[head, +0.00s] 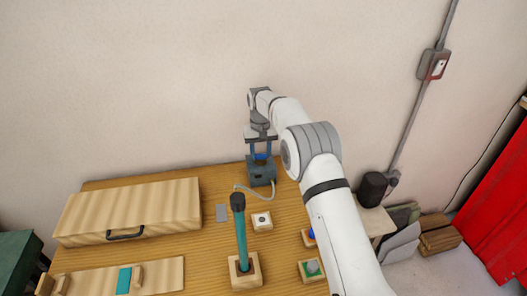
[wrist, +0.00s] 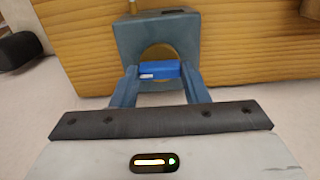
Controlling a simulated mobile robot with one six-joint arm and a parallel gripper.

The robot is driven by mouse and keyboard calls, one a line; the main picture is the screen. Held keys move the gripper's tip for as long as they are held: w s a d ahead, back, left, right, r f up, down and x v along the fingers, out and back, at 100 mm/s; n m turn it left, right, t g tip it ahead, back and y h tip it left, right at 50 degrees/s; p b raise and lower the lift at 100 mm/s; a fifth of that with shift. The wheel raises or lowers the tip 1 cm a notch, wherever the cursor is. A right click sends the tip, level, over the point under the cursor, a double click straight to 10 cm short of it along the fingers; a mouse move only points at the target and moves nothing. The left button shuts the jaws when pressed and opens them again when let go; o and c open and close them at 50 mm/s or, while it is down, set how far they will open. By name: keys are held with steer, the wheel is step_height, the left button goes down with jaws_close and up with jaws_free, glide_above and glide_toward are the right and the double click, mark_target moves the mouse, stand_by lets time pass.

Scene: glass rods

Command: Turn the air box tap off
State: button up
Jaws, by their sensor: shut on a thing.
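The air box (head: 262,176) is a dark blue-grey block near the back edge of the wooden table. It also shows in the wrist view (wrist: 188,30) at the top middle. Its tap is a blue handle (wrist: 160,70) with a small white mark, lying crosswise in front of a round yellowish patch. The tap also shows as a bit of blue in the head view (head: 261,157). My gripper (wrist: 158,72) points down at the box from above, its two blue-grey fingers shut on the tap, one at each end.
A grey hose (head: 255,186) curves from the box. A teal rod with a dark top (head: 241,232) stands upright in a wooden block. A wooden case (head: 130,207) fills the table's left. Small wooden blocks with buttons (head: 311,269) sit at right. The wall is close behind the box.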

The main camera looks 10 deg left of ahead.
mark_target(262, 154)
steer(key=shift+w+d+r, duration=0.1)
steer(key=shift+w+r, duration=0.05)
steer(key=shift+w, duration=0.05)
steer(key=o, duration=0.9)
steer(key=shift+o, duration=0.4)
steer(key=shift+f, duration=0.2)
steer(key=shift+r, duration=0.1)
step_height(262, 154, up, 8)
steer(key=shift+f+b, duration=0.15)
steer(key=shift+b, duration=0.35)
